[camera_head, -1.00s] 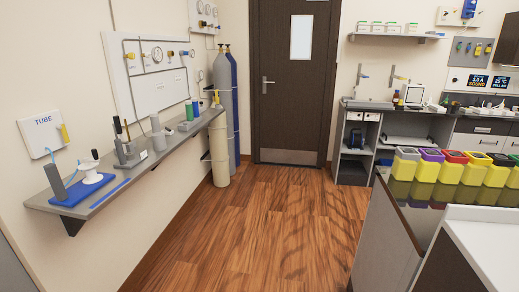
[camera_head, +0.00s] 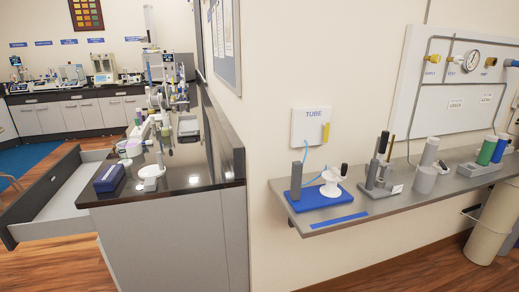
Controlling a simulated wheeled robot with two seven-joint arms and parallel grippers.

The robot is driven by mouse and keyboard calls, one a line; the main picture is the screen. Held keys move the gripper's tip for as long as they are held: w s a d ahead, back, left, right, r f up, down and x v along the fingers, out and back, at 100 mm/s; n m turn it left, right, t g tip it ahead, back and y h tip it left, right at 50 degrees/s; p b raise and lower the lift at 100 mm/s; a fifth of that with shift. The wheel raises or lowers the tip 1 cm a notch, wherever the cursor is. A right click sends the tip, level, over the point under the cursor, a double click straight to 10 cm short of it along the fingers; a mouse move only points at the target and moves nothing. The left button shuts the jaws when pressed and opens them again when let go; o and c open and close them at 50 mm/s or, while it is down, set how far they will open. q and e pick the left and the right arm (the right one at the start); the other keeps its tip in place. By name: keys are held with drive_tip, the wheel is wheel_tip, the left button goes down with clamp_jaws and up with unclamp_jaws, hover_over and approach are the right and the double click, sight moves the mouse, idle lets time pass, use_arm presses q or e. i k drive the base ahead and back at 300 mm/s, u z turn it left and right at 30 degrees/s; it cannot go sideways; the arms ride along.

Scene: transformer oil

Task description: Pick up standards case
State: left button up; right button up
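A dark blue box with a pale label (camera_head: 109,178) lies on the black counter (camera_head: 195,179) near its front left corner. It looks like a small closed case, but I cannot read its label, so I cannot tell for sure that it is the standards case. A white stand-like device (camera_head: 151,177) is just to its right. Neither of my grippers is in view.
An open drawer (camera_head: 62,203) sticks out left of the counter. A wall shelf (camera_head: 375,205) with a blue tray and several cylinders juts out at right. A gas cylinder (camera_head: 497,225) stands at the right edge. Wood floor (camera_head: 400,272) shows below the shelf.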

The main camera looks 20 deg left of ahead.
sight(109, 177)
drive_tip(key=u, duration=0.75)
drive_tip(key=i, duration=1.6)
drive_tip(key=u, duration=0.35)
